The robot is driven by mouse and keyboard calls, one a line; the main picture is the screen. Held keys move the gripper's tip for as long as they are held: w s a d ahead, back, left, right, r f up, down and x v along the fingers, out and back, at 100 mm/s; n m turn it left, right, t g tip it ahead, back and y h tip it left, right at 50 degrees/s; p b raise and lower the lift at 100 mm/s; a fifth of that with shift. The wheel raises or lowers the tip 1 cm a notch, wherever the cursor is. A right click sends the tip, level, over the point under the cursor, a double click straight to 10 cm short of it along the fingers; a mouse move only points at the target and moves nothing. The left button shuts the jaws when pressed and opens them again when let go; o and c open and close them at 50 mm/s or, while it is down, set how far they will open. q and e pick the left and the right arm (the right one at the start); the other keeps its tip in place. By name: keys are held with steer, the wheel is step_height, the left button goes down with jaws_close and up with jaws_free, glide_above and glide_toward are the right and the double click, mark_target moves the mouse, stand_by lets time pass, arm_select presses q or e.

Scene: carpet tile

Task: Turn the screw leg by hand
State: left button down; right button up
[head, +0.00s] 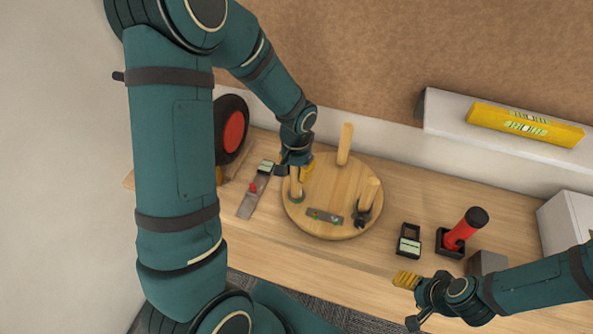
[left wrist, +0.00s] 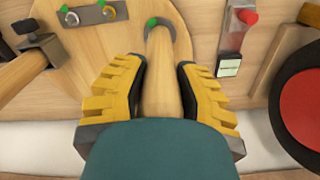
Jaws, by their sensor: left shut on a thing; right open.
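A round wooden disc (head: 335,225) lies on the bench with wooden legs standing on it. One leg (left wrist: 161,90) sits between the yellow padded fingers of my left gripper (head: 298,172), which is shut on it. The foot of that leg meets a grey ring with a green mark (left wrist: 153,22) on the disc. A second leg (head: 345,144) stands at the back of the disc. A third leg (head: 368,192) on the right has a dark clamp (head: 363,213) at its base. My right gripper (head: 409,301) is open and empty near the bench's front edge.
A grey plate with green and yellow marks (head: 325,216) lies on the disc. Left are a strip with a red knob (head: 252,189) and a black-red wheel (head: 233,130). Right are a small black box (head: 409,241), a red-handled tool (head: 466,227) and a shelf with a yellow level (head: 525,125).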

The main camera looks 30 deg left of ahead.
arm_select(q)
steer(key=m, duration=0.6)
steer(key=shift+s, duration=0.1)
steer(key=shift+m, duration=0.3)
steer(key=shift+f, duration=0.1)
steer(key=c, duration=0.6)
jaws_free()
steer(key=shift+r, duration=0.2)
steer(key=shift+r, duration=0.35)
step_height(320, 180, up, 11)
steer(key=shift+r, duration=0.1)
